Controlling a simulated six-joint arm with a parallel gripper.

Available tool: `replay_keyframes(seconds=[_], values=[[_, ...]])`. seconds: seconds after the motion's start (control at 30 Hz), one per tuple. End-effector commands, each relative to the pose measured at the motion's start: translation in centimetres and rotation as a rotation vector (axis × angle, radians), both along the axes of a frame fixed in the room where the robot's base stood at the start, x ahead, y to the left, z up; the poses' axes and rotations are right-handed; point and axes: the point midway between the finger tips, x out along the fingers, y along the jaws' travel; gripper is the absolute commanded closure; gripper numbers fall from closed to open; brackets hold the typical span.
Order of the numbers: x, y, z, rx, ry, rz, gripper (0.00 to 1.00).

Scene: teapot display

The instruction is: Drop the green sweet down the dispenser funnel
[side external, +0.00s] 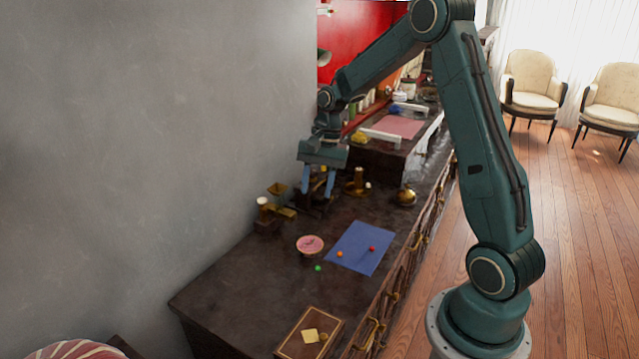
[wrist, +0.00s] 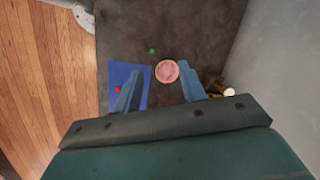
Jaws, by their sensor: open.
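The green sweet (side external: 318,268) lies on the dark counter just in front of the pink dish in the side view. In the wrist view the green sweet (wrist: 152,51) shows beyond the fingertips. My gripper (side external: 317,188) is open and empty, pointing down above the back part of the counter. Its two blue fingers also show in the wrist view (wrist: 160,69), apart from the sweet. A brass funnel shape (side external: 278,188), seemingly the dispenser's, stands near the wall, left of my gripper. Its opening is too small to make out.
A pink dish (side external: 310,243) sits beside a blue mat (side external: 358,262) with an orange sweet (side external: 340,254) and a red sweet (side external: 371,249). A brass pot (side external: 405,196) stands right of my gripper. A wooden box (side external: 296,345) is at the near end. The grey wall borders the counter.

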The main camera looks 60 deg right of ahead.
Motion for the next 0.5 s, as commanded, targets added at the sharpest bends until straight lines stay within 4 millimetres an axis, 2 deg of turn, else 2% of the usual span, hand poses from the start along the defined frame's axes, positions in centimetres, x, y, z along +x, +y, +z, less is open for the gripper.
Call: replay_keyframes(seconds=[0.03, 0.3, 0.5], values=[[0.2, -0.9, -1.4, 0.018, 0.021, -0.037, 0.59], [0.9, -4.5, -7.7, 0.106, 0.111, -0.228, 0.59], [0.8, -6.4, -11.6, 0.156, 0.163, -0.337, 0.59]])
